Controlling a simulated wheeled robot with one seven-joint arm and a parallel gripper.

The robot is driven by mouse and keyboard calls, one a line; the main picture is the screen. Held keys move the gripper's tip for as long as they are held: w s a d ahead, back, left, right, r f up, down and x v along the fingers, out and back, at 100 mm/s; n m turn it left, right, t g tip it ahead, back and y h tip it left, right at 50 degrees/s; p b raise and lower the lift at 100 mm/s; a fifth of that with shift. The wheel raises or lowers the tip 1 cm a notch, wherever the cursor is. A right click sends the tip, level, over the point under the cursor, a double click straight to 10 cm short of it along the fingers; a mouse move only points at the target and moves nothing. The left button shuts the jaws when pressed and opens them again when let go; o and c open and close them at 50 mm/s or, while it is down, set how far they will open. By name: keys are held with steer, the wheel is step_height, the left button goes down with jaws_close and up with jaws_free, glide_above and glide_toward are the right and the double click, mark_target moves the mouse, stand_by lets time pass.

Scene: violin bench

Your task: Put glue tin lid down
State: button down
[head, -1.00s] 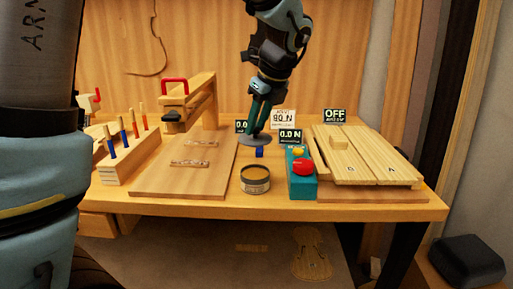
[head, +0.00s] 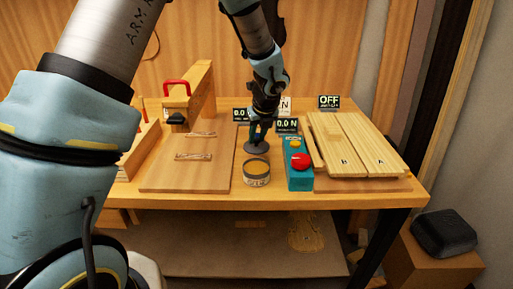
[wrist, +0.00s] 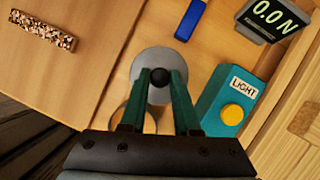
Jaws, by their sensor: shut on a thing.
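The glue tin lid (head: 254,149) is a grey disc with a black knob (wrist: 160,76). In the wrist view the lid (wrist: 150,60) shows around and beyond my fingertips. My gripper (head: 258,137) is shut on the knob, with its green fingers (wrist: 161,79) on either side. The lid is level and low over the bench, just behind the tin; I cannot tell whether it touches the wood. The open glue tin (head: 257,180), with amber glue inside, stands at the bench's front. In the wrist view my fingers partly hide the tin's rim (wrist: 122,115).
A teal box (head: 299,179) with a red button and a yellow LIGHT button (wrist: 232,114) stands close right. A blue block (wrist: 190,19) lies beyond the lid. A wooden board (head: 190,178) lies left, pale planks (head: 345,140) right. Small displays (head: 287,125) stand behind.

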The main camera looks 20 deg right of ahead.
mark_target(257, 147)
steer(key=shift+f, duration=2.2)
steer(key=shift+f, duration=0.15)
steer(key=c, duration=0.6)
jaws_free()
steer(key=shift+c, duration=0.2)
steer(key=v, duration=1.2)
steer(key=shift+b, duration=0.4)
steer(key=shift+s, duration=0.1)
